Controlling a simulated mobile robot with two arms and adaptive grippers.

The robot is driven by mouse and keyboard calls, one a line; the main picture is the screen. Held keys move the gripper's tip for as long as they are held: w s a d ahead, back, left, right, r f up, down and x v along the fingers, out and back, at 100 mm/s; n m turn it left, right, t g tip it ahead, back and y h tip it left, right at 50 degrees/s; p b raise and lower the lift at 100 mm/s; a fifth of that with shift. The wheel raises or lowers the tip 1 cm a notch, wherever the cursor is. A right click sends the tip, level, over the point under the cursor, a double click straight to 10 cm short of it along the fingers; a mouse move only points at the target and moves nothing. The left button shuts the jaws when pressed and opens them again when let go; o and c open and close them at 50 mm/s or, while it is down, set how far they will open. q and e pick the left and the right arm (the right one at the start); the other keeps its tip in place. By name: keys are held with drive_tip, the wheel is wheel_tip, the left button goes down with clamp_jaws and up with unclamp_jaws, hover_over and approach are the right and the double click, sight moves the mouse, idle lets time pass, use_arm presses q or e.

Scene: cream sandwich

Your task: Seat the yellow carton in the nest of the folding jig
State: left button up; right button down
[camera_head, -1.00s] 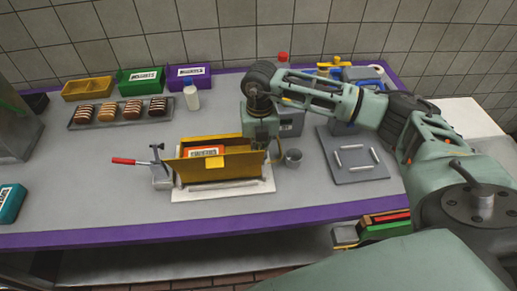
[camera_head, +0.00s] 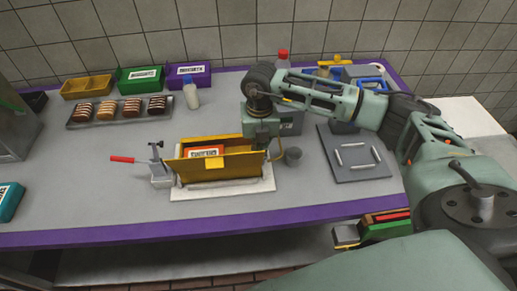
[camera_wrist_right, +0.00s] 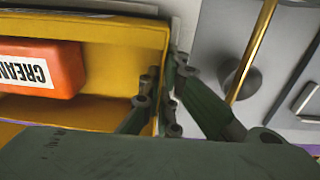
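The yellow carton (camera_head: 240,164) stands open and upright at the folding jig, whose pale base plate (camera_head: 222,193) shows in front of it. Whether the carton is fully down in the nest is hidden. An orange block (camera_head: 203,152) with a white label lies inside; it also shows in the right wrist view (camera_wrist_right: 45,72). My right gripper (camera_wrist_right: 163,90) is at the carton's right end, its fingers on both sides of the yellow end wall (camera_wrist_right: 167,50), apparently pinching it. In the head view, the carton partly hides the fingertips. My left gripper is not in view.
A small grey cup (camera_head: 293,157) is just right of the gripper, and a grey plate with bars (camera_head: 355,170) lies further right. A pastry tray (camera_head: 74,124) and coloured bins (camera_head: 139,80) are behind.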

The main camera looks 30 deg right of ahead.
drive_tip(key=shift+f, duration=0.4)
drive_tip(key=c, duration=1.9)
unclamp_jaws()
drive_tip(key=shift+o, duration=0.2)
wheel_tip(320, 180, up, 12)
drive_tip(key=shift+s, duration=0.1)
